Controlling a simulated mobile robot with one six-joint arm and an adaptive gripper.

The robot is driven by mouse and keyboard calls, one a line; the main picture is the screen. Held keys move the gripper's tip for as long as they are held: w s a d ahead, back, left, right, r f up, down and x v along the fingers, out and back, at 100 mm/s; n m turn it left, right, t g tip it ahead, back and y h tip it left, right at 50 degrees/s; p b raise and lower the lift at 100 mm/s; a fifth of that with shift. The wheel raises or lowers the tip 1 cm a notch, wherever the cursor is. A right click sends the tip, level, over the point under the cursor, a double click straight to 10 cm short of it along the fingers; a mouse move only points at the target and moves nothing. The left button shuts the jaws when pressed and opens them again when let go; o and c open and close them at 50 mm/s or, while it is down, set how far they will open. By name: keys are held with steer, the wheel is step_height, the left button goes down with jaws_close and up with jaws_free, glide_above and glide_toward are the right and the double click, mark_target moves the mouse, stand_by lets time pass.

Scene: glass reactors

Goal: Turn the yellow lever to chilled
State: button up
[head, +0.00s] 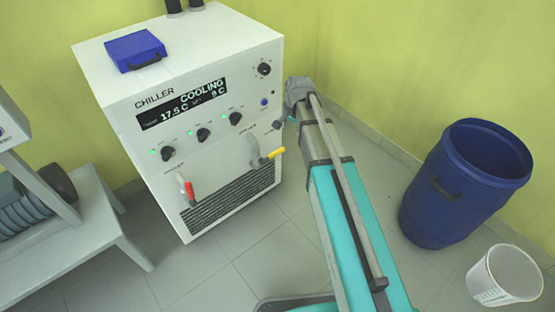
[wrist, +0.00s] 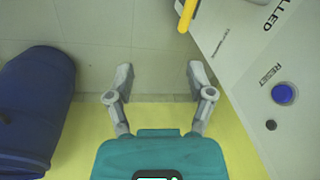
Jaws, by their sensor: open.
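The yellow lever (head: 273,155) is on the right of the chiller's (head: 218,160) front panel, with its yellow handle angled out to the right. In the wrist view the lever's yellow end (wrist: 187,15) shows at the top, beside the panel, where lettering ending in "LLED" is partly cut off. My gripper (wrist: 160,72) is open and empty, fingers spread over the floor and apart from the lever. The lever lies beyond the right fingertip, higher in the picture. In the head view my gripper is mostly hidden behind my arm at the chiller's right side.
A red lever (head: 187,189) is lower left on the chiller. Knobs and a blue button (wrist: 283,94) marked RESET are on the panel. A blue barrel (head: 455,190) and a white bucket (head: 506,275) stand right. A grey bench (head: 75,245) is left. Floor before the chiller is clear.

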mark_target(278, 151)
steer(key=w+a+f+m+b, duration=0.2)
steer(key=w+f+m+b, duration=0.1)
steer(key=w+f+b, duration=0.3)
steer(key=shift+w+a+f+b, duration=0.25)
steer(key=shift+w+f+b, duration=0.05)
steer(key=shift+f, duration=0.6)
steer(key=shift+f, duration=0.2)
steer(key=f+b, duration=0.4)
steer(key=w+a+f+b, duration=0.1)
steer(key=f+b, duration=0.3)
steer(key=b, duration=0.1)
steer(key=w+f+b, duration=0.1)
steer(key=f+b, duration=0.3)
steer(key=f, duration=0.1)
steer(key=shift+w+a+f, duration=0.1)
steer(key=shift+a, duration=0.2)
jaws_close()
